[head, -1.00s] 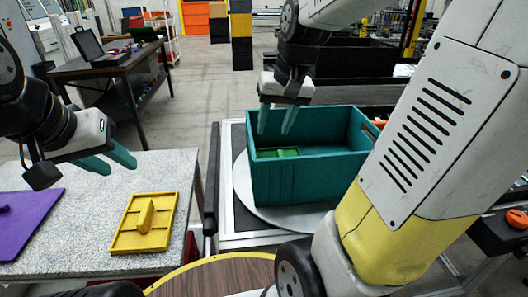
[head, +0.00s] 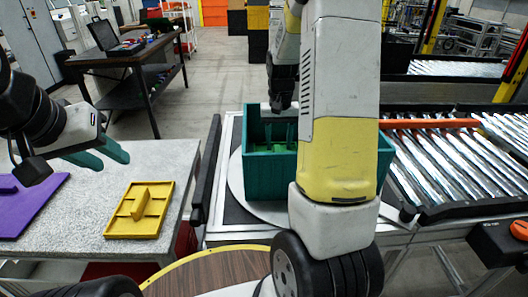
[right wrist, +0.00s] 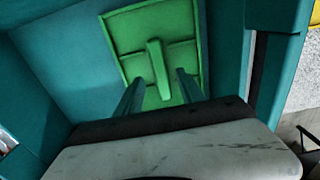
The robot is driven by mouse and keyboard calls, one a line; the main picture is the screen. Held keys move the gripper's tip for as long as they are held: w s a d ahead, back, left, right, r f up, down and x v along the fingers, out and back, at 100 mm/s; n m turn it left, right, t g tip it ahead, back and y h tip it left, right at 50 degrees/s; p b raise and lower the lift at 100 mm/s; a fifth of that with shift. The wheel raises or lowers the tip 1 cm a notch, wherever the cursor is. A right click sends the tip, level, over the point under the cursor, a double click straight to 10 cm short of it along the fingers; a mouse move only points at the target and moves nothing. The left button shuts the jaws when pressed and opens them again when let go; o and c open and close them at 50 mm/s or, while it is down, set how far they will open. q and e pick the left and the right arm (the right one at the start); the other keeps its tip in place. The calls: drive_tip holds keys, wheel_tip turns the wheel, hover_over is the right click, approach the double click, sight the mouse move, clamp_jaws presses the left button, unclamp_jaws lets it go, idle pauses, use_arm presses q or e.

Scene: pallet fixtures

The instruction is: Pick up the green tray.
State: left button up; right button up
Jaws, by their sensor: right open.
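The green tray (right wrist: 185,50) lies inside the teal crate, with a raised handle bar along its middle. In the head view only a small bit of the tray (head: 273,147) shows, behind my right arm and gripper. The teal crate (head: 268,178) stands on a round turntable plate. My right gripper (right wrist: 160,88) is open, its two fingers reaching into the crate with the handle bar between them in the picture; I cannot tell whether they touch it. My left gripper (head: 108,158) is open and empty above the granite table.
A yellow tray (head: 140,210) with a handle and a purple tray (head: 30,205) lie on the granite table (head: 85,240) at left. A roller conveyor (head: 460,165) runs at right. The crate's walls stand close around my right gripper.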

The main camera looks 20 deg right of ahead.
sight(278, 149)
drive_tip(key=shift+f, duration=1.6)
drive_tip(key=shift+c, duration=0.4)
clamp_jaws()
